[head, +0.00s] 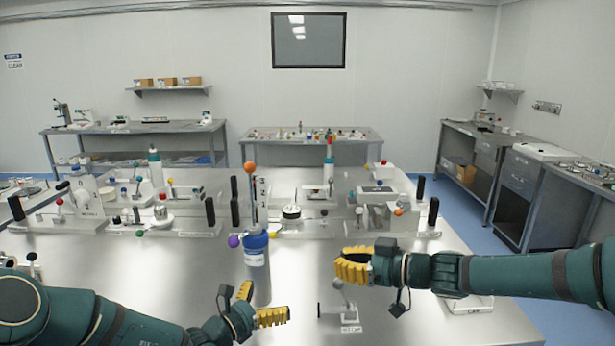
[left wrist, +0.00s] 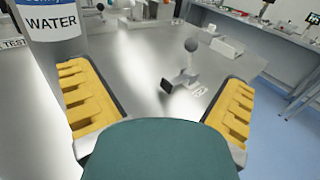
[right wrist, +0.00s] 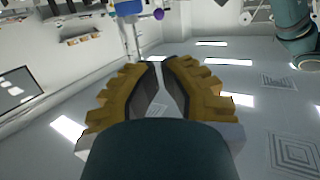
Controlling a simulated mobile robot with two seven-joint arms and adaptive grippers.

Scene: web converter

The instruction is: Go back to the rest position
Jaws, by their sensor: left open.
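My left gripper (head: 268,299) is low over the front of the steel table in the head view. In the left wrist view its yellow fingers (left wrist: 165,100) stand wide apart with nothing between them.
The steel table (head: 180,270) has several fixtures with coloured knobs along its far half, including an orange ball on a post (head: 250,168). A white-topped tray or plate (head: 468,304) lies under my right forearm. Bare tabletop lies left of the bottle.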

